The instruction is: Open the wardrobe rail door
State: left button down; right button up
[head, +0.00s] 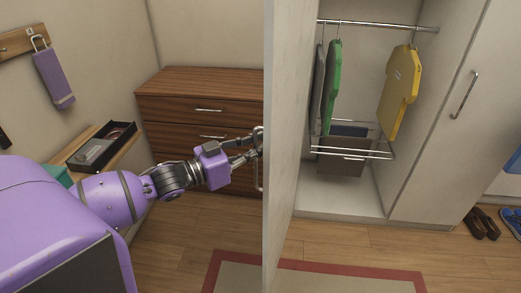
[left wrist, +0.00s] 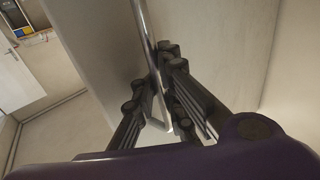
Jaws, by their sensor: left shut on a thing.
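The wardrobe rail door (head: 279,130) stands open, seen nearly edge-on in the middle of the head view. Its bar handle is on the left face, and it shows in the left wrist view (left wrist: 145,30) as a metal bar running between my fingers. My left gripper (head: 257,146) is shut on the handle; it also shows in the left wrist view (left wrist: 163,85). The open compartment holds a rail (head: 380,25) with a green garment (head: 333,85), a dark garment beside it and a yellow garment (head: 400,90). My right gripper is not in view.
A wooden drawer chest (head: 200,82) stands behind my left arm. A shelf with a dark tray (head: 103,145) is at the left. Another wardrobe door (head: 440,120) is closed at the right. Shoes (head: 480,223) and a red-bordered rug (head: 350,277) lie on the floor.

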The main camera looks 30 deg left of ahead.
pick_arm(q)
jog(key=shift+s+f, duration=0.15)
jog(key=shift+f, duration=0.35)
jog(key=c, duration=2.1)
grip_release()
jog(key=v, duration=1.2)
jog(key=shift+s+r, duration=0.15)
jog(key=shift+r, duration=0.15)
